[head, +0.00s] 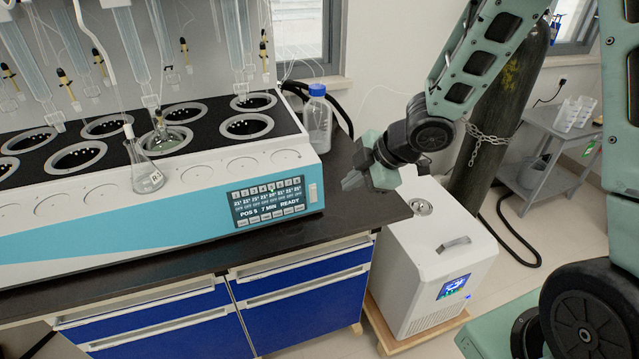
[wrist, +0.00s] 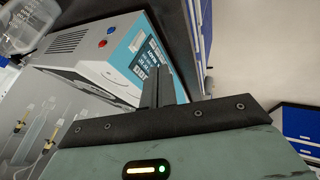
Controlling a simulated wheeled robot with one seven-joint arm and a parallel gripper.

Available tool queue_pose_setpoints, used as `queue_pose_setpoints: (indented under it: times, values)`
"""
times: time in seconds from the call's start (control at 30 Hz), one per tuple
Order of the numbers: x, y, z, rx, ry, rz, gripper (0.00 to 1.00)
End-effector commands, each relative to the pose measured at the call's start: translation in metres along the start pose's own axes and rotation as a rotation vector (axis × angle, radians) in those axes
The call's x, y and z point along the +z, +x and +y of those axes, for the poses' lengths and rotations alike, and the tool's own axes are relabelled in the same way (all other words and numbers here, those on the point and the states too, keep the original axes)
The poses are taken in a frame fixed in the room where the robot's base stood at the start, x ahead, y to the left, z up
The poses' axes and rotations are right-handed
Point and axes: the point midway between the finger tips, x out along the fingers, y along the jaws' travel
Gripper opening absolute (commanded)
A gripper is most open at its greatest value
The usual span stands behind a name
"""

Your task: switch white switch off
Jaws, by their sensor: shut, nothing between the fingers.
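The white switch (head: 313,192) is a small upright rocker on the blue front of the distiller (head: 120,240), just right of its display panel (head: 268,202). I cannot tell its on or off position. My gripper (head: 350,181) is shut and empty, to the right of the switch and apart from it, beyond the machine's right end. In the wrist view, the closed fingers (wrist: 161,86) point toward the display corner of the distiller (wrist: 95,65).
A blue-capped bottle (head: 318,120) stands on the dark bench (head: 345,215) behind my gripper. A dark gas cylinder (head: 490,120) is chained behind my arm. A glass flask (head: 147,175) hangs at the distiller's front.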

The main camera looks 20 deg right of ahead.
Motion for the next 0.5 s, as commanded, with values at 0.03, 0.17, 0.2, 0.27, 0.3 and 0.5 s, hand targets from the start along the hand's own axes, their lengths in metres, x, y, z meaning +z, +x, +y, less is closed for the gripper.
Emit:
queue_pose_setpoints:
  times: [0.03,0.17,0.2,0.27,0.3,0.5]
  values:
    - [0.0,0.0,0.0,0.0,0.0,0.0,0.0]
    - [0.0,0.001,0.0,0.0,0.0,-0.001,0.0]
    - [0.0,0.001,0.0,0.0,0.0,-0.001,0.0]
    - [0.0,0.002,-0.001,0.0,0.0,-0.001,0.0]
    - [0.0,0.004,-0.001,-0.001,0.0,-0.001,0.0]
    - [0.001,0.031,-0.003,-0.003,0.0,0.0,0.0]
